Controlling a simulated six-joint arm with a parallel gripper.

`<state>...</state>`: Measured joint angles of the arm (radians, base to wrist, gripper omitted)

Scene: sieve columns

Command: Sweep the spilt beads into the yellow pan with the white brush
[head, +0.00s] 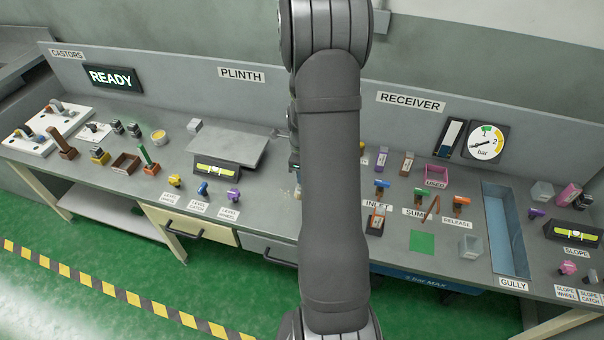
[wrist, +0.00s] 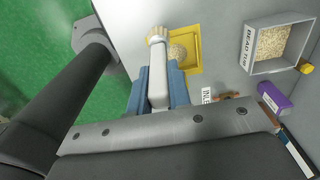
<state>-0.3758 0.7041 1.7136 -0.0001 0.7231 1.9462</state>
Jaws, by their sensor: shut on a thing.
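In the wrist view my gripper (wrist: 159,88) is shut on the white brush (wrist: 157,82), with a blue-padded finger on each side of its pale handle. The brush's cream bristle end (wrist: 157,35) points toward the top of the picture. The yellow pan (wrist: 197,45) lies just right of the brush. A patch of beige beads (wrist: 178,53) shows inside the pan's outline, partly hidden by the brush. I cannot tell whether the bristles touch the pan or the bench. In the head view my arm hides the gripper, brush and pan.
A grey square tub (wrist: 273,45) labelled as a bead tub holds many beads at the right. A purple block (wrist: 272,97) stands below it. In the head view, a pink bin (head: 436,176) and the blue gully (head: 505,235) are right of my arm.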

